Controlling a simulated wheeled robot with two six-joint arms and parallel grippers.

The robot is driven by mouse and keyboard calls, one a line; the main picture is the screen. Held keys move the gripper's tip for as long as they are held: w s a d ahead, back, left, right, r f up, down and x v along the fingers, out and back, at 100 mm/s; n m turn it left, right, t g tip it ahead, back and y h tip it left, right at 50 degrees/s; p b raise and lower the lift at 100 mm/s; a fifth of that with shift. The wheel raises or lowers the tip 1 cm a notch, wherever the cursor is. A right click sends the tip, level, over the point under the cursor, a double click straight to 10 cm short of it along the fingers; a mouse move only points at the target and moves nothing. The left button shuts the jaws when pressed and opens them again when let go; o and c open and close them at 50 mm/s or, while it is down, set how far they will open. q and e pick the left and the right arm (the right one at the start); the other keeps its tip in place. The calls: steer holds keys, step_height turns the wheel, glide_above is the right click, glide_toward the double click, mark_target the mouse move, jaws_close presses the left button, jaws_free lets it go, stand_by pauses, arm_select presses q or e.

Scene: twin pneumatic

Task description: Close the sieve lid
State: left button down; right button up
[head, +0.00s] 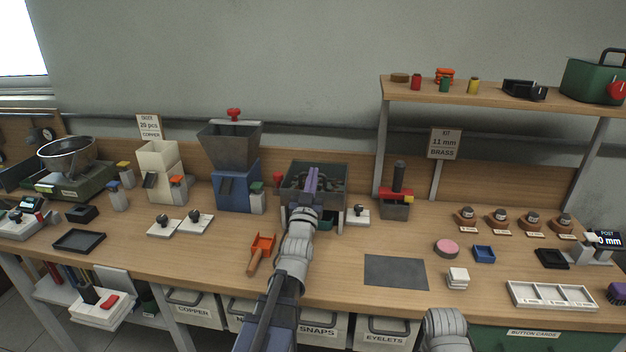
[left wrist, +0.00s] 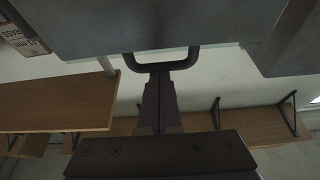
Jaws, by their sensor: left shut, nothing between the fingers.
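The sieve (head: 342,213) is a grey box on legs near the back of the bench, left of the shelf, with a red knob on its left side. Dark lumps show inside its open top. My left gripper (head: 312,174) is in front of and over the sieve, hiding its middle. Its fingers (left wrist: 158,98) are shut and empty. In the left wrist view a grey panel with a dark loop handle (left wrist: 160,66), apparently the sieve lid (left wrist: 150,25), is just beyond the fingertips. I cannot tell whether they touch the handle. My right gripper is out of view.
A blue machine with a grey hopper (head: 230,145) stands left of the sieve. A black and red press (head: 396,203) stands to its right. An orange scoop (head: 262,246) and a dark mat (head: 396,272) lie in front. The raised shelf (head: 480,94) is at back right.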

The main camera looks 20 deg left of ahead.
arm_select(q)
steer(key=shift+s+f, duration=0.1)
steer(key=shift+f, duration=0.45)
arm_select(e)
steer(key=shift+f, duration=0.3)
arm_select(q)
steer(key=shift+r, duration=0.1)
step_height(320, 180, up, 5)
steer(key=s+p, duration=0.1)
steer(key=p, duration=0.3)
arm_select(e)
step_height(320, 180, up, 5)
arm_select(q)
steer(key=s+d+f+b, duration=0.2)
steer(key=s+f+b, duration=0.4)
steer(key=f+b, duration=0.1)
steer(key=shift+f+b, duration=0.4)
steer(key=shift+f, duration=0.2)
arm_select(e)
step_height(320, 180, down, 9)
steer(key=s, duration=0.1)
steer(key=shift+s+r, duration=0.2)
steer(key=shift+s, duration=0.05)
